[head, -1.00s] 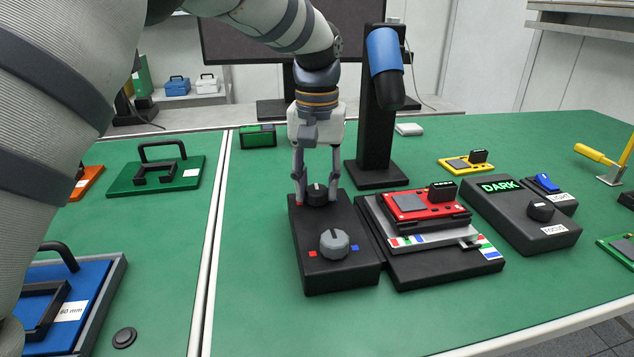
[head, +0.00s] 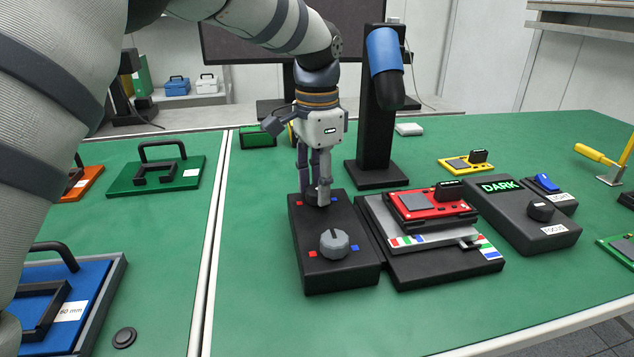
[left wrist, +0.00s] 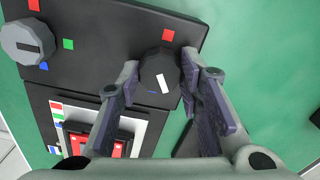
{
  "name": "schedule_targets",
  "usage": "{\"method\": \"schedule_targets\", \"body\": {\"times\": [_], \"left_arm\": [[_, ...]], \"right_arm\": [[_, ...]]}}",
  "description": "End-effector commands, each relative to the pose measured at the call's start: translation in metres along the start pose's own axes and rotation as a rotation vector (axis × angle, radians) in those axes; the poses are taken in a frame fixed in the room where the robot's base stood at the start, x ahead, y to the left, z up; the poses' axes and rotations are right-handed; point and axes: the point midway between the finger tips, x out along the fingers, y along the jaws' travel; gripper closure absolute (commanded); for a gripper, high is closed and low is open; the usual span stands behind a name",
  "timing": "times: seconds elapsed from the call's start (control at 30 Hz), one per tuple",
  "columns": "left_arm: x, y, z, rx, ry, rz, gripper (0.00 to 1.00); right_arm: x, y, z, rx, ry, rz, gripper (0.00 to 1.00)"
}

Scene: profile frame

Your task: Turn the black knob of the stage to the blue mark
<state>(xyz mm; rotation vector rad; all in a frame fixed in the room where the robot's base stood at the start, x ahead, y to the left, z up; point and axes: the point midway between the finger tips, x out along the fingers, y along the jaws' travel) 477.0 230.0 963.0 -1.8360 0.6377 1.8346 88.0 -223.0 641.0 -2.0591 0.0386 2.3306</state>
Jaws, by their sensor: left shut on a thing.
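The stage's control box (head: 340,275) is black and carries a black knob at its far end and a grey knob (head: 334,243) at its near end. My left gripper (head: 319,196) points down and is shut on the black knob (left wrist: 157,70), one finger on each side. In the head view the fingers largely hide the knob. In the left wrist view its white pointer line faces down and slightly right, away from the red mark (left wrist: 168,36). A blue mark (head: 334,199) lies just right of the fingers in the head view; the wrist view does not show it clearly. My right gripper is not in view.
The stage (head: 440,265) with a red block (head: 430,204) stands right of the box. A black post (head: 376,150) with a blue tube rises behind. A dark box marked DARK (head: 525,225) is farther right. The table in front is clear.

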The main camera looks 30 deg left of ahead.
Motion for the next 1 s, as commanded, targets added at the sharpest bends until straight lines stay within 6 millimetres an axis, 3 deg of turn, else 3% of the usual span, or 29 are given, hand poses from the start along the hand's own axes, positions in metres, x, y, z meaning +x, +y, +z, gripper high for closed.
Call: {"method": "schedule_targets", "body": {"times": [0.5,1.0], "left_arm": [[0.0019,0.0006,0.0005,0.420,-0.002,0.005,0.95],[0.0021,0.0006,0.0006,0.581,-0.003,0.005,0.95]], "right_arm": [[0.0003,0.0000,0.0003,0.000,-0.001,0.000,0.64],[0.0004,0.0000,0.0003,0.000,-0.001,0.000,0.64]]}}
